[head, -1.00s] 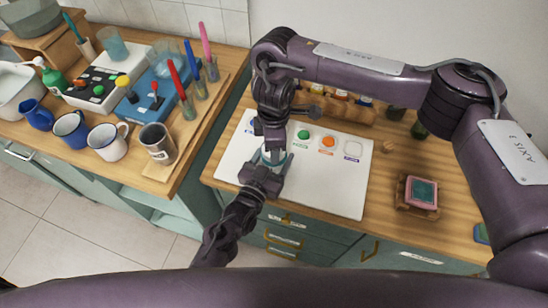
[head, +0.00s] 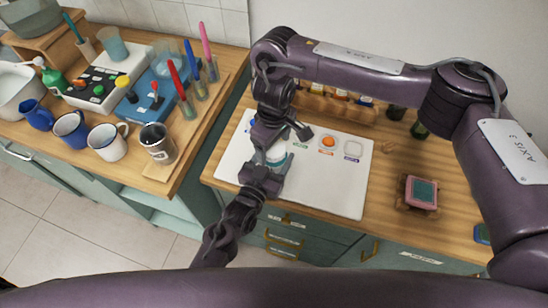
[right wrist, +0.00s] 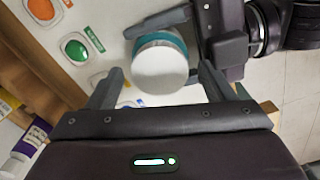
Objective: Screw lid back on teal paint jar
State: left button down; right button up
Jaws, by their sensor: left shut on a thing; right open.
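The paint jar (head: 276,153) shows as a pale, teal-edged shape above the white board, partly hidden by both grippers. In the right wrist view its round white lid (right wrist: 160,72) faces the camera, with a teal band (right wrist: 158,40) along the far side. The lid appears to sit on the jar; whether it is threaded tight cannot be told. My left gripper (head: 268,168) comes from below and is shut on the jar. My right gripper (head: 280,134) is open above it; in the wrist view its fingers (right wrist: 160,78) stand apart on either side of the lid.
The white board (head: 330,190) bears colour spots, including an orange one (head: 329,142). A wooden rack (head: 335,106) with bottles stands behind. A pink-framed teal pad (head: 421,192) lies right. The left counter holds mugs (head: 107,141) and brushes; a gap separates the counters.

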pick_arm(q)
jog(key=shift+f, duration=0.1)
pick_arm(e)
jog(key=shift+r, duration=2.2)
jog(key=shift+c, duration=0.5)
jog(key=n, duration=0.6)
jog(key=shift+r, duration=0.35)
jog(key=n, duration=0.6)
jog(key=shift+a+r, duration=0.1)
jog(key=shift+r, duration=0.3)
jog(key=n, duration=0.5)
jog(key=shift+r, duration=0.2)
jog(key=n, duration=0.4)
jog(key=shift+r, duration=0.25)
jog(key=n, duration=0.4)
jog(key=shift+r, duration=0.25)
jog(key=n, duration=0.6)
jog(key=shift+r, duration=0.25)
